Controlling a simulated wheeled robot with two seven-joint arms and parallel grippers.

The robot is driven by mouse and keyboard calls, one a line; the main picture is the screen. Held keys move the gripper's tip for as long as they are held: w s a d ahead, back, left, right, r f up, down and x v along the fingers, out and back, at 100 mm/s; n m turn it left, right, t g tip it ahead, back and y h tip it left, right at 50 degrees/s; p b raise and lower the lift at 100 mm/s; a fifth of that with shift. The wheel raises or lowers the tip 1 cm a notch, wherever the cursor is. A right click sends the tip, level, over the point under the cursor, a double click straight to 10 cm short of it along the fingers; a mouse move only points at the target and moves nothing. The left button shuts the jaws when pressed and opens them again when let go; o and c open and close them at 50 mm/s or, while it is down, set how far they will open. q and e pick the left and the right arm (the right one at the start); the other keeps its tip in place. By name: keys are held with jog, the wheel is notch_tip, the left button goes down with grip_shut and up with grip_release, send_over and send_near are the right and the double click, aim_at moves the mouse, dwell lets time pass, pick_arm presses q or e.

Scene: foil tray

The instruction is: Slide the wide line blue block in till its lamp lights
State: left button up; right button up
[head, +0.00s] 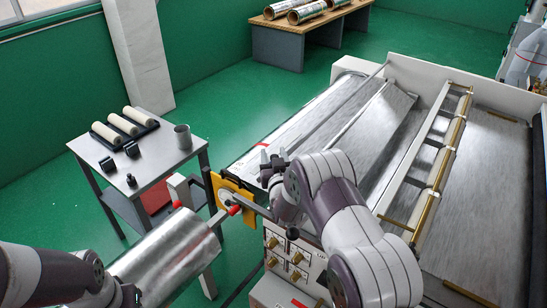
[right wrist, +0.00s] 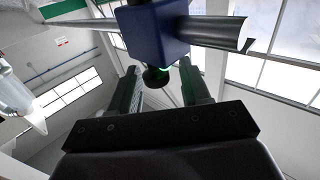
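The blue block (right wrist: 155,30) shows in the right wrist view, sitting on a round steel bar (right wrist: 218,33). A round black knob (right wrist: 155,78) hangs from its near side. A small green glow (right wrist: 164,68) shows beside the knob, at the block's edge. My right gripper (right wrist: 160,88) is open, with its fingers on either side of the knob and gaps visible. In the head view my right gripper (head: 273,163) is over the front left part of the machine, and I cannot make out the block there. My left arm (head: 50,278) enters at lower left; its gripper is not clearly visible.
The machine (head: 360,125) with metal sheets and rollers fills the right. A foil roll (head: 165,258) lies in front left. A small table (head: 155,150) holds several pale rollers and a metal cup (head: 183,136). A control panel (head: 283,250) is below my right arm.

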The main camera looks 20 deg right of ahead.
jog(key=shift+s+f+b, duration=0.2)
jog(key=shift+s+b, duration=0.1)
jog(key=s+a+b, duration=0.1)
jog(key=s+b, duration=0.1)
jog(key=s, duration=0.5)
jog(key=shift+r+b, duration=0.2)
jog(key=shift+b, duration=0.15)
jog(key=shift+w, duration=0.15)
